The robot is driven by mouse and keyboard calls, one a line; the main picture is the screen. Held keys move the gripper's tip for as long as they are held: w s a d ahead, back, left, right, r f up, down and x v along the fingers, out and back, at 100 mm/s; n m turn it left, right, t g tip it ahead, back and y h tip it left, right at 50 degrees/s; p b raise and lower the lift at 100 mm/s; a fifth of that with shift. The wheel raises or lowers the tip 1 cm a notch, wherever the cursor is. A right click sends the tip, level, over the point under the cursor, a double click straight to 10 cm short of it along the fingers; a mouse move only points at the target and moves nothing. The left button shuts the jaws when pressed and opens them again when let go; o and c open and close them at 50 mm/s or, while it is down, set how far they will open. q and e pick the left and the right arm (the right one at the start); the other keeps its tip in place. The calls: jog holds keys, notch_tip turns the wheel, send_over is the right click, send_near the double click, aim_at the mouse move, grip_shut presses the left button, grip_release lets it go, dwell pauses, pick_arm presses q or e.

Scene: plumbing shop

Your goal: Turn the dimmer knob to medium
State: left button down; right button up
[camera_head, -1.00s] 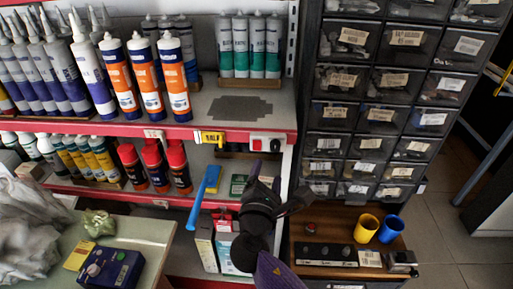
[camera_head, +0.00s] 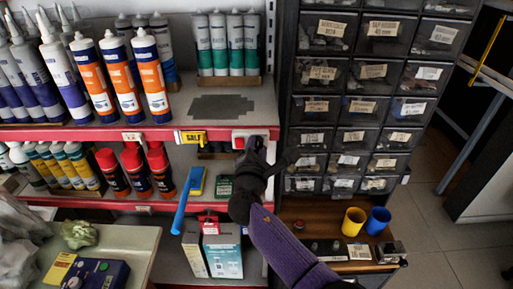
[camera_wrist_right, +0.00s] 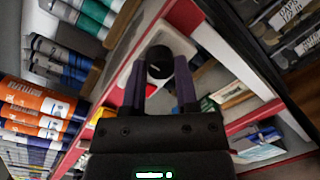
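The dimmer is a small pale box (camera_head: 242,133) on the red front edge of the shelf, right of a yellow label. My right gripper (camera_head: 256,150) is at it and covers most of its front. In the right wrist view the round black knob (camera_wrist_right: 159,62) stands out from the pale plate (camera_wrist_right: 172,36). My right gripper's two purple-grey fingers (camera_wrist_right: 159,75) stand apart, one on each side of the knob. I cannot tell whether they touch it. The knob's pointer and setting are not readable. My left gripper is not in view.
A blue-handled brush (camera_head: 188,198) hangs left of my right forearm. Orange and white tubes (camera_head: 153,80) stand on the upper shelf. A dark drawer cabinet (camera_head: 335,75) is close on the right. Yellow (camera_head: 353,222) and blue (camera_head: 377,220) cups stand below it.

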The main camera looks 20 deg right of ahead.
grip_shut()
